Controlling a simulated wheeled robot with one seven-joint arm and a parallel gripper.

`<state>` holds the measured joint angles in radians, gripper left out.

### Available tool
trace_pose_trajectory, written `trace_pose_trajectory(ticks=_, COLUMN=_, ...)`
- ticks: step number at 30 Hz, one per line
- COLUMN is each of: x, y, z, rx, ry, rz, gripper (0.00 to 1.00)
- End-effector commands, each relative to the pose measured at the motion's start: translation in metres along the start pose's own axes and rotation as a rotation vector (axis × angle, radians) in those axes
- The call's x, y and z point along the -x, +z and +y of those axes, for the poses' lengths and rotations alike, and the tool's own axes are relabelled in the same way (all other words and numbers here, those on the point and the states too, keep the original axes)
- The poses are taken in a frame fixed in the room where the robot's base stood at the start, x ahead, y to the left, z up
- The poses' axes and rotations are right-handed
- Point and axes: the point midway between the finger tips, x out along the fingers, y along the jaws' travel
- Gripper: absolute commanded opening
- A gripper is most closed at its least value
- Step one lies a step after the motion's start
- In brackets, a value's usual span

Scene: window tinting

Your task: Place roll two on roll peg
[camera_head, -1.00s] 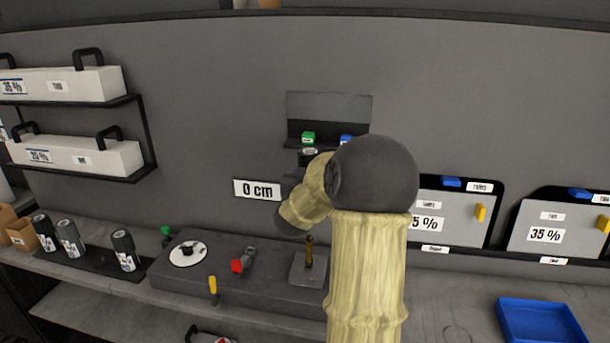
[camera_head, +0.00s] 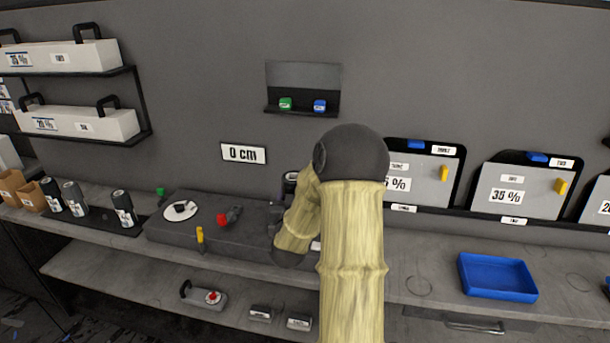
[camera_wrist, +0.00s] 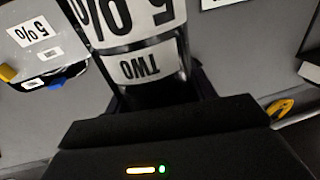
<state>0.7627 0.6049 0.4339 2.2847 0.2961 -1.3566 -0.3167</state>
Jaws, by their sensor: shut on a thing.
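Roll two, a black roll with a white label reading "TWO" (camera_wrist: 145,67), fills the top middle of the wrist view, upside down there. My gripper (camera_wrist: 165,98) is shut on it. In the head view only the dark upper part of the roll (camera_head: 290,181) shows, upright beside my forearm. The roll peg is hidden behind my arm and the roll. The roll stands in line with the peg's place at the right of the grey bench block (camera_head: 185,224). I cannot tell whether it is around the peg or above it.
Several other rolls (camera_head: 122,208) stand on a black mat at the left. The block carries a white disc (camera_head: 180,210) and a red-tipped tool (camera_head: 224,219). A yellow-handled tool (camera_head: 200,235) is at its front.

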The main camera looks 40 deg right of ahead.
Motion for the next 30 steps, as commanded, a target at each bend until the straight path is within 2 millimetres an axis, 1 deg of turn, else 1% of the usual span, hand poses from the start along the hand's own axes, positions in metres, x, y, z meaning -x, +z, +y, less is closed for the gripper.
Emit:
trace_pose_trajectory(ticks=1, x=0.004, y=0.011, z=-0.005, rx=0.0, ry=-0.019, rz=-0.004, gripper=0.21)
trace_pose_trajectory(ticks=5, x=0.016, y=0.038, z=-0.019, rx=0.0, ry=-0.074, rz=-0.005, gripper=0.21)
trace_pose_trajectory(ticks=11, x=0.041, y=0.09, z=-0.048, rx=-0.001, ry=-0.188, rz=-0.008, gripper=0.21)
trace_pose_trajectory(ticks=15, x=0.064, y=0.128, z=-0.07, rx=-0.004, ry=-0.28, rz=-0.009, gripper=0.21)
trace_pose_trajectory(ticks=21, x=0.097, y=0.178, z=-0.098, rx=-0.004, ry=-0.399, rz=-0.007, gripper=0.21)
trace_pose_trajectory(ticks=30, x=0.15, y=0.249, z=-0.132, rx=-0.006, ry=-0.544, rz=-0.006, gripper=0.21)
